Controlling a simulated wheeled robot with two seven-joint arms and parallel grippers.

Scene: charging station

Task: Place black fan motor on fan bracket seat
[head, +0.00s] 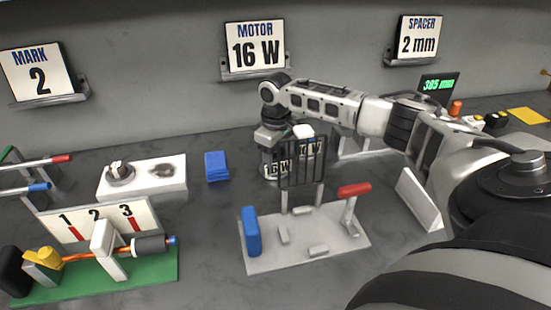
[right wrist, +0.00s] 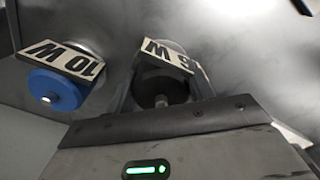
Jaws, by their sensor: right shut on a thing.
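My right gripper (head: 268,157) points down behind the barred black guard of the grey bracket fixture (head: 262,262). In the right wrist view it (right wrist: 160,100) is shut on a black motor (right wrist: 150,88) with a pale label that reads upside down, partly hidden, as ending in "6 W". In the head view its "16 W" label (head: 277,169) shows partly behind the guard. A blue motor (right wrist: 55,90) labelled "10 W" stands close by. The fixture has a blue block, a red-handled lever and small grey blocks. I cannot tell which part is the seat. My left gripper is out of view.
The wall sign (head: 254,48) reads "MOTOR 16 W". A white block (head: 165,182) with a knob and a blue pad (head: 216,166) lie left of the gripper. A green-based fixture (head: 155,270) stands at the front left. The counter between the two fixtures is clear.

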